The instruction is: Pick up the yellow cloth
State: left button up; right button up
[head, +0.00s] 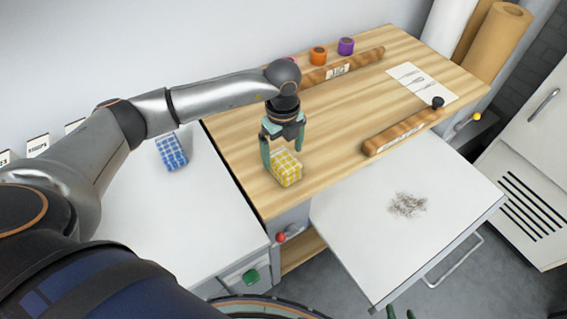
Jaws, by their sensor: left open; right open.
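The yellow checked cloth (287,170), a folded block, lies near the left front corner of the wooden bench top (235,150). My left gripper (283,154) points down at the cloth with its teal fingers open. One finger is at the cloth's left side and the other at its upper right. I cannot tell whether they touch it. Only the green fingertips of my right gripper (401,314) show at the bottom edge, apart and empty.
A blue checked cloth (171,151) lies on the white surface at left. Wooden bars (404,131), an orange roll (318,56), a purple roll (346,46) and a white sheet (420,80) are on the bench. A white board (350,220) in front carries a grey dust patch (407,205).

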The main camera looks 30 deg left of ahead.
aim_at(284, 158)
pick_arm(q)
jog(key=shift+w+f+p, duration=0.1)
jog(key=shift+f+p, duration=0.25)
jog(key=shift+f, duration=2.45)
jog(key=shift+c, duration=0.4)
jog(key=c, duration=1.2)
jog(key=shift+r, duration=0.15)
jog(key=shift+c, duration=0.2)
jog(key=shift+w+r, duration=0.1)
jog(key=shift+r, duration=0.55)
jog(key=s+d+r+b, duration=0.2)
jog(key=s+d+r, duration=0.1)
jog(key=d+r, duration=0.8)
jog(key=d, duration=0.3)
jog(key=shift+r, duration=0.25)
jog(key=shift+a, duration=0.1)
